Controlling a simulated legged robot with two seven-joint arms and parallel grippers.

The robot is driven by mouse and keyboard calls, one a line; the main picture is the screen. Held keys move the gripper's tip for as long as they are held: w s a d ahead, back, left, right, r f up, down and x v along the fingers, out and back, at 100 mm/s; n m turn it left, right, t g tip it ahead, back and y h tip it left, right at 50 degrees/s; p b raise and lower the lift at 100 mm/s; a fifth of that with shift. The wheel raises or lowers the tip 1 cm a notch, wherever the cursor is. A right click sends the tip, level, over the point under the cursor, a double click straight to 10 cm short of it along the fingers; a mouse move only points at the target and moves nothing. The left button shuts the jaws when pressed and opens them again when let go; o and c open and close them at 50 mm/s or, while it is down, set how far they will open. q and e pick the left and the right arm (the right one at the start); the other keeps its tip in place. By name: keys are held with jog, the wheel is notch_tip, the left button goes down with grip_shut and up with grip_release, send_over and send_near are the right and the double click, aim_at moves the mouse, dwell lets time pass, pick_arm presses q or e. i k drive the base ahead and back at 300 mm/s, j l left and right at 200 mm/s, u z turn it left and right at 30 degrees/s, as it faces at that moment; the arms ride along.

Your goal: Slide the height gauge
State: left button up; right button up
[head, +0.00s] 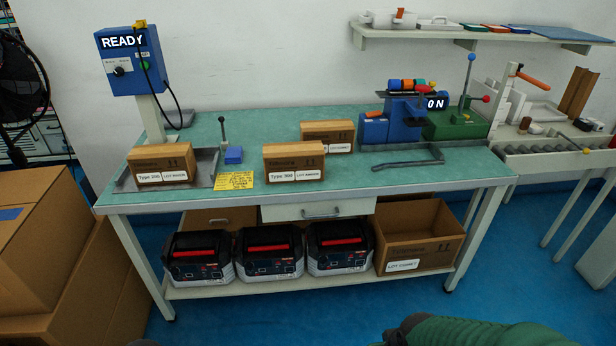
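No thing is plainly marked as the height gauge. An upright rod with a dark knob (222,127) stands beside a small blue block (233,155) on the left half of the bench, and this may be the gauge. It is at the right edge of a shallow grey metal tray (204,169). A cardboard box labelled Type 200 (163,160) sits in that tray. A green part of what looks like my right arm shows at the bottom edge, with a dark end (405,328) whose fingers I cannot make out. My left gripper is not visible.
A yellow note (234,180) and a Type 900 box (294,160) lie near the bench's front edge, with another box (327,134) behind. A blue READY panel (130,60) stands at left, a blue-and-green machine (405,118) at right. Bare bench (270,121) lies between.

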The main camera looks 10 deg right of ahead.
aim_at(544, 87)
jog(key=z, duration=1.4)
